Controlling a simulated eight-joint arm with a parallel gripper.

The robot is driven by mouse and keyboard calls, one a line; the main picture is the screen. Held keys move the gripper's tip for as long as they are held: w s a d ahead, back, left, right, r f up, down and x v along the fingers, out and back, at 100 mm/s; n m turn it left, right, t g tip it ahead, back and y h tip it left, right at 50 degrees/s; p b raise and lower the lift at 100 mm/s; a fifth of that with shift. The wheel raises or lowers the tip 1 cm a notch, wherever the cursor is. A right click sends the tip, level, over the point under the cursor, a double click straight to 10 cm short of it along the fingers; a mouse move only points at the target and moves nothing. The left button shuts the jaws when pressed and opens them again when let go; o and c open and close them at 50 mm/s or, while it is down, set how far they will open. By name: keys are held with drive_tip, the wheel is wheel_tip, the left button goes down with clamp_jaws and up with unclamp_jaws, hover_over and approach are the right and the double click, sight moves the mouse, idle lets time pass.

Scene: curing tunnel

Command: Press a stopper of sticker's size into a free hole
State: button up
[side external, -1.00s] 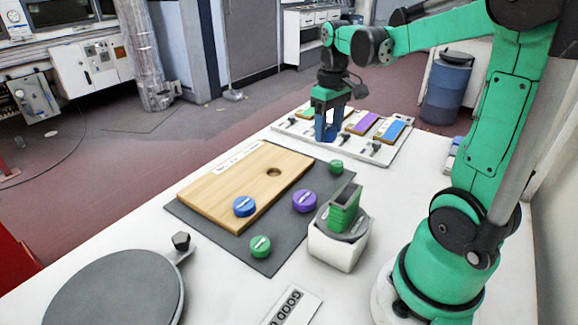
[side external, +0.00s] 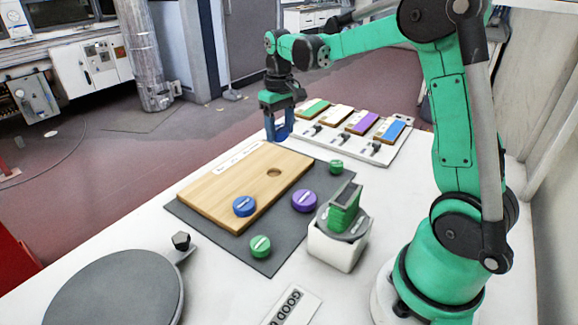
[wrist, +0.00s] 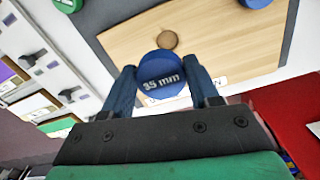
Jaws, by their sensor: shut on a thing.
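My gripper (side external: 279,137) is shut on a blue stopper (wrist: 160,75) marked "35 mm", held between its fingertips in the wrist view. It hovers near the far edge of the wooden board (side external: 218,180). An open hole (side external: 274,172) shows in the board; it also shows in the wrist view (wrist: 167,39), just beyond the stopper. Another blue stopper (side external: 244,206) sits at the board's near end. The white sticker (side external: 238,156) lies along the board's far edge; its text is too small to read, and my gripper partly hides it in the wrist view.
A purple stopper (side external: 304,200), a green stopper (side external: 336,167) and another green stopper (side external: 260,246) rest on the grey mat (side external: 275,262). A white stand (side external: 335,250) holds a green block. A rack (side external: 375,152) with coloured plates stands behind. A round grey disc (side external: 115,290) is front left.

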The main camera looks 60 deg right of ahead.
drive_tip(key=shift+w+a+f, duration=0.2)
drive_tip(key=shift+w+f, duration=0.1)
drive_tip(key=shift+f, duration=0.3)
drive_tip(key=shift+w+a+f, duration=0.2)
drive_tip(key=shift+w+f, duration=0.05)
drive_tip(key=shift+f, duration=0.35)
hover_over(275, 177)
drive_tip(key=shift+s+f, duration=0.1)
drive_tip(key=shift+f, duration=2.8)
drive_tip(key=shift+f, duration=0.7)
drive_tip(key=o, duration=1.5)
drive_tip(key=shift+c, duration=0.2)
drive_tip(key=shift+r, duration=3.5)
